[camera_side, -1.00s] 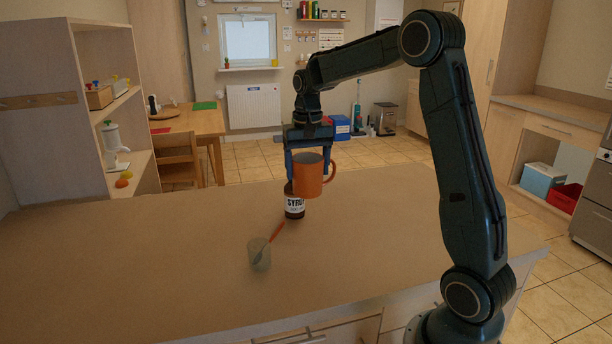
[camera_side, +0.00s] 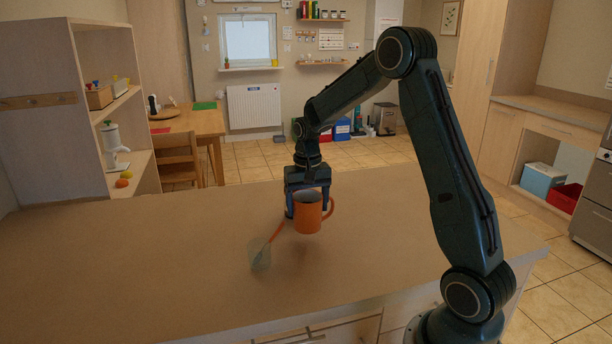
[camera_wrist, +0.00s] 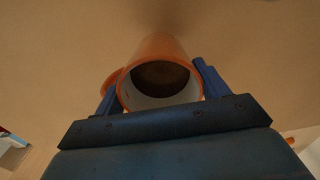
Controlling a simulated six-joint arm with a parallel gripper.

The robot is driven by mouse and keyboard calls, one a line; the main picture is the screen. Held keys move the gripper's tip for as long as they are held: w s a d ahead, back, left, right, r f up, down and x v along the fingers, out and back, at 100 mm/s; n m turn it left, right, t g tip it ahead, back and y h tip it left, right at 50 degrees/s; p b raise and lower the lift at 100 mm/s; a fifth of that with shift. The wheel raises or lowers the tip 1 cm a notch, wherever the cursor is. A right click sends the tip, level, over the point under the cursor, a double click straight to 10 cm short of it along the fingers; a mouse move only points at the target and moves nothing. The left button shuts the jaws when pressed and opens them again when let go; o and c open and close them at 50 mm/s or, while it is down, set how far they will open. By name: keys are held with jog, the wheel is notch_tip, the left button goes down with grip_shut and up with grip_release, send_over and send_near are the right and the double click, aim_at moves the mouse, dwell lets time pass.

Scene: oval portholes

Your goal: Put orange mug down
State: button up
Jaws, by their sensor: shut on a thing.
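The orange mug (camera_side: 307,217) is upright over the counter in the side view, its handle to the right. My gripper (camera_side: 307,205) points down with its blue fingers on either side of the mug, shut on it. I cannot tell whether the mug's base touches the counter or is slightly above it. In the wrist view, the mug (camera_wrist: 160,85) shows its open, empty-looking mouth between the fingers of my gripper (camera_wrist: 158,88).
A clear glass (camera_side: 259,254) with an orange-handled utensil (camera_side: 277,232) leaning in it stands left and in front of the mug. The syrup jar is hidden, apparently behind the mug and gripper. The counter (camera_side: 140,260) is clear left and right.

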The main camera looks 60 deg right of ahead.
jog(key=shift+f, duration=1.8)
jog(key=o, duration=1.3)
jog(key=shift+f, duration=0.15)
jog(key=shift+o, duration=0.2)
notch_tip(320, 180, up, 12)
